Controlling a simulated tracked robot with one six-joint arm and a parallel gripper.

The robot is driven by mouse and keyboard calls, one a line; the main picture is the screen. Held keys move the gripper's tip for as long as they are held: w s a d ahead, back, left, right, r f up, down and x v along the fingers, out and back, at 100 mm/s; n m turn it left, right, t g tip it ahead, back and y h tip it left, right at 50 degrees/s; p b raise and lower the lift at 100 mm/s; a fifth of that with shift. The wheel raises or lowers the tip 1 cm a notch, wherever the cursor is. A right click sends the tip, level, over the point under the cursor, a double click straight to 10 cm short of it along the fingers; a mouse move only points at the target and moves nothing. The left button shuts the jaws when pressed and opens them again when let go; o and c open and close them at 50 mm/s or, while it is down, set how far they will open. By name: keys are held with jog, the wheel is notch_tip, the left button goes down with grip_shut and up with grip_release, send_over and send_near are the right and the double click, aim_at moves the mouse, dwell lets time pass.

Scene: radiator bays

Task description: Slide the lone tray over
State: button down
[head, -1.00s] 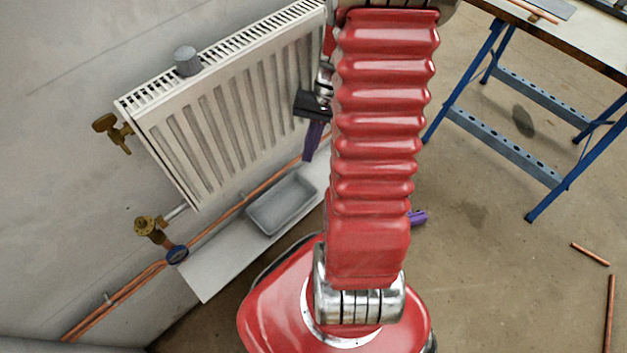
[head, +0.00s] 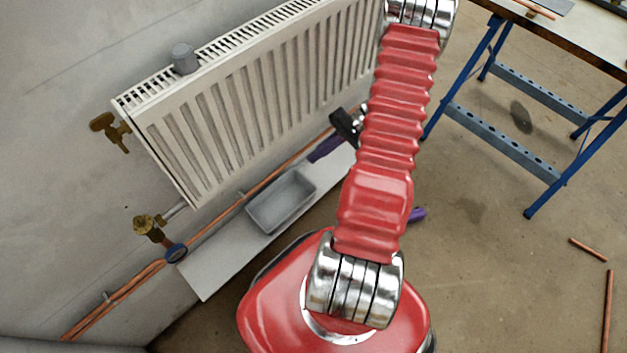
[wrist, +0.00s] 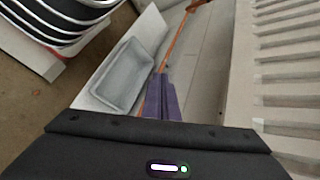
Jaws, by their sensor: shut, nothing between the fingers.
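The grey tray (head: 281,201) lies on a pale board below the radiator. It is empty. In the wrist view the tray (wrist: 124,76) is ahead and left of my gripper. My gripper (head: 322,151) has purple fingers and is close to the radiator's lower edge, to the right of and beyond the tray in the head view. In the wrist view its purple fingers (wrist: 162,98) are together with nothing between them. They appear apart from the tray. My red arm hides part of the floor and board at right.
The white radiator (head: 255,95) hangs on the wall, with a grey cap (head: 185,59) on top and a brass valve (head: 148,226) below. Copper pipe (head: 228,208) runs behind the pale board (head: 207,277). A blue-legged workbench (head: 500,130) stands at right. Copper offcuts (head: 588,250) lie on the floor.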

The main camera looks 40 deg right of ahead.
jog(key=s+d+f+m+t+h, duration=0.1)
jog(key=d+f+t+h, duration=0.1)
jog(key=f, duration=0.6)
jog(key=s+d+f+m+t+h, duration=0.1)
jog(key=s+d+f+m+t, duration=0.1)
jog(key=d+f+t, duration=0.2)
jog(key=s+d+f+m+t+h, duration=0.2)
jog(key=f+t, duration=0.5)
jog(key=f, duration=0.5)
jog(key=shift+d+t+h, duration=0.3)
jog(key=shift+d+t, duration=0.1)
jog(key=shift+d, duration=0.35)
jog(key=x, duration=1)
jog(key=a, duration=0.2)
jog(key=shift+s+a, duration=0.1)
jog(key=shift+a, duration=0.9)
